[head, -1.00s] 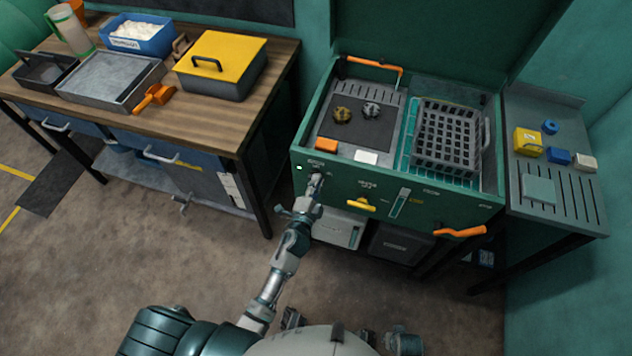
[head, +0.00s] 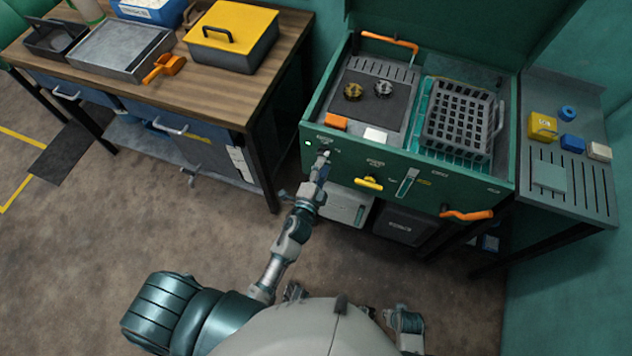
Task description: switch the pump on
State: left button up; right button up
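The green washing station has a front panel (head: 345,160) with small controls and labels. A small pale lit lamp (head: 308,143) shows at the panel's left end. My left gripper (head: 324,160) is at the panel just right of and below this lamp, seen end-on and small. It hides whatever control is behind it, so I cannot tell the pump switch's position or whether the fingers touch it. Whether the fingers are open or shut is also unclear. A yellow handle (head: 369,182) and a slotted gauge or slider (head: 406,183) are further right on the panel.
An orange handle (head: 467,215) projects at the lower right front. A wooden bench (head: 205,90) stands left, a side shelf (head: 585,195) right. Open floor lies in front.

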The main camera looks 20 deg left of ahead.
pick_arm(q)
jog(key=s, duration=0.8)
jog(key=shift+s, duration=0.35)
jog(key=shift+a+f, duration=0.1)
